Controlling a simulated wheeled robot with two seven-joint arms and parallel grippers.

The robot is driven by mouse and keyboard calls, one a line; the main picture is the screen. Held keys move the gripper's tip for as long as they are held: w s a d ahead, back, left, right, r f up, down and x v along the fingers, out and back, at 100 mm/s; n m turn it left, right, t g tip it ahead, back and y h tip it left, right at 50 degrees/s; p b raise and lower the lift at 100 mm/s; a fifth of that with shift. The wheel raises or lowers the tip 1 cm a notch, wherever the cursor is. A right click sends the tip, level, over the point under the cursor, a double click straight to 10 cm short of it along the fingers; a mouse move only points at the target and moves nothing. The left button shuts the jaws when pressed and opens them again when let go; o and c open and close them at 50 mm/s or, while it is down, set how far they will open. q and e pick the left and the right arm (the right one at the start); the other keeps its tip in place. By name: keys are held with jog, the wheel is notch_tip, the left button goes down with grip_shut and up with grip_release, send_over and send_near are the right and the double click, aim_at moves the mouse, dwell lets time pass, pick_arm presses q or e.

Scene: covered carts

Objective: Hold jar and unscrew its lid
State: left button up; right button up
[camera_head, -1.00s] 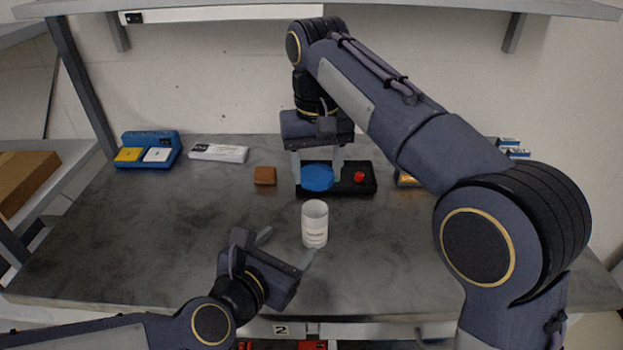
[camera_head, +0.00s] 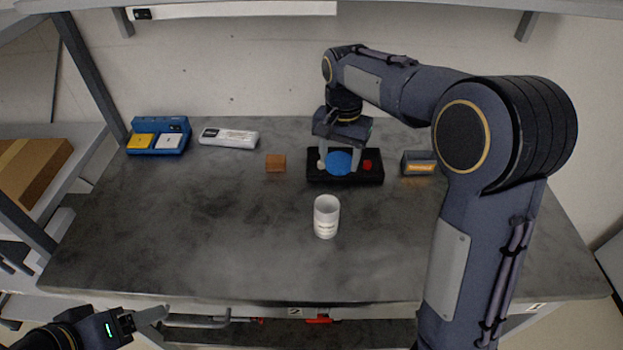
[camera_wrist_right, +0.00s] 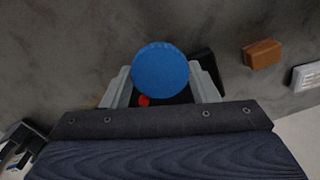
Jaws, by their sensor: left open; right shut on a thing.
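The white jar (camera_head: 326,218) stands upright and uncovered on the grey tabletop, with its open mouth showing. The round blue lid (camera_head: 340,161) is apart from it, further back. My right gripper (camera_head: 339,167) points down and is shut on the lid, over the black box with a red button. In the right wrist view the blue lid (camera_wrist_right: 160,70) sits between the two grey fingers. Whether the lid touches the box I cannot tell. My left gripper (camera_head: 160,318) is open and empty at the lower left, off the table's front edge and away from the jar.
The black box (camera_head: 318,177) lies behind the jar, with a brown block (camera_head: 276,163) to its left. A small grey box (camera_head: 418,163) is at the right. The table's left and front are clear.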

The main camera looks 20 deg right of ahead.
aim_at(336, 196)
notch_tip(336, 196, down, 10)
dwell(0.5)
jog(key=shift+f, duration=0.15)
jog(key=o, duration=1.1)
